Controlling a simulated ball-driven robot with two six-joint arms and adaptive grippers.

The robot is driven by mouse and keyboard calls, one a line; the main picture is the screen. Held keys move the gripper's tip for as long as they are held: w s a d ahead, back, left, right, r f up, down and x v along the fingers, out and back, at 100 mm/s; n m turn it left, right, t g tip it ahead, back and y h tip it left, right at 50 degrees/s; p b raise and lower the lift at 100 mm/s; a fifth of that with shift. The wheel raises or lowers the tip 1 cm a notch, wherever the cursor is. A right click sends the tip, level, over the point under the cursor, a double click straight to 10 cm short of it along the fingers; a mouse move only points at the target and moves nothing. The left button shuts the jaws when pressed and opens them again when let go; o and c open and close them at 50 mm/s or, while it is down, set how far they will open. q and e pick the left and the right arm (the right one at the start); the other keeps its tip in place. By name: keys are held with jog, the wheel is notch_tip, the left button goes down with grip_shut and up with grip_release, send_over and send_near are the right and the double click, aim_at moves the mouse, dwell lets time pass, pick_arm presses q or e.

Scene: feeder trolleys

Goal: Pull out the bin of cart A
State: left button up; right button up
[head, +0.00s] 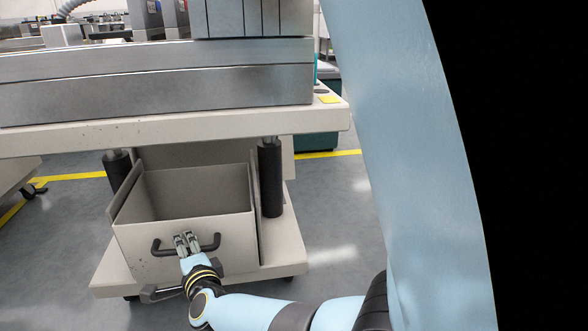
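Cart A seems to be the pale cart in front of me, its thick top (200,126) above a low base (285,240); I see no letter on it. A grey open-topped bin (135,245) stands on the base under the top, and its inside looks empty. A black bar handle (214,243) is on the bin's front face. My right gripper (187,242) is at the middle of this handle, its fingers closed about the bar. The fingers hide the bar's middle. My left gripper is not in view.
Dark posts (271,178) stand on both sides of the bin. Floor to the right is clear. Another cart (15,172) stands at the left edge.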

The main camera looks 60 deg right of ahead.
jog(key=s+a+r+n+g+y+p, duration=0.1)
jog(key=s+a+r+n+y+p, duration=0.2)
jog(key=s+p, duration=0.6)
jog(key=s+a+r+n+g+y+p, duration=0.1)
jog(key=s+a+r+n+p, duration=0.2)
jog(key=s+p, duration=0.55)
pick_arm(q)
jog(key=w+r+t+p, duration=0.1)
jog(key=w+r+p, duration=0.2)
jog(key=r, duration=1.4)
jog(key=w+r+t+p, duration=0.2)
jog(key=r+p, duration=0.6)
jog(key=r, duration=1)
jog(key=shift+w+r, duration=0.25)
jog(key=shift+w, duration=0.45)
pick_arm(e)
jog(key=s+f+n+g+y, duration=0.1)
jog(key=s+n+g, duration=0.2)
jog(key=s, duration=0.9)
jog(key=s+f+n+g+y, duration=0.1)
jog(key=s+n+g, duration=0.3)
jog(key=s+n, duration=0.5)
jog(key=shift+s+d+f+y, duration=0.35)
jog(key=shift+s+f, duration=0.45)
jog(key=shift+s, duration=1.25)
